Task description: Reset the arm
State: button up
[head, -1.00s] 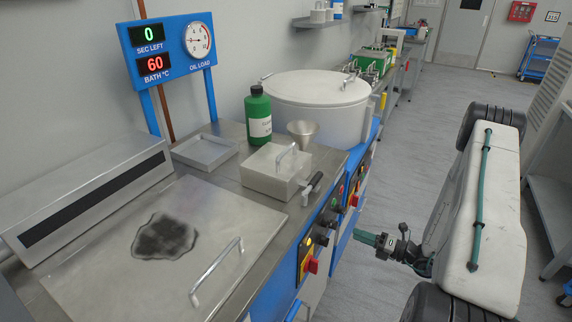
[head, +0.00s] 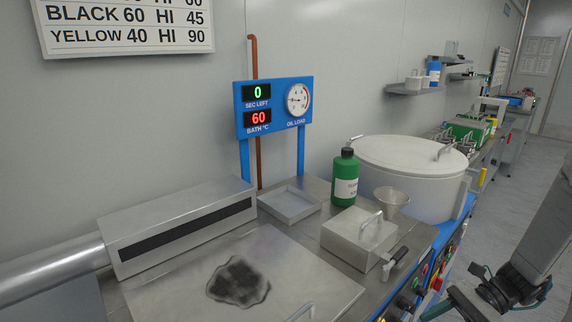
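My gripper (head: 440,309) shows at the lower right of the head view, with its teal finger reaching toward the front controls of the bench. Its wrist is dark, and my pale arm rises from it to the right edge. The fingers are partly cut off by the bottom edge, so I cannot tell whether they are open. I see nothing held in the visible part.
The steel bench carries a metal lid with a dark stain (head: 238,283), a lidded box (head: 358,235), a green bottle (head: 345,178), a funnel (head: 392,201) and a shallow tray (head: 289,204). A large white drum (head: 410,180) stands behind. Open floor lies at right.

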jog(key=s+a+r+n+t+h, duration=0.1)
jog(key=s+a+r+n+h, duration=0.2)
jog(key=r+n, duration=0.3)
jog(key=s+a+r+n+h, duration=0.3)
jog(key=s+r+n+h, duration=0.2)
jog(key=r, duration=0.4)
jog(key=s+a+r+n+t+h, duration=0.1)
jog(key=s+a+r+n+h, duration=0.2)
jog(key=r+n, duration=0.4)
jog(key=shift+s+a+r+t+h, duration=0.35)
jog(key=shift+s+h, duration=0.1)
jog(key=shift+h, duration=0.65)
jog(key=shift+d, duration=0.1)
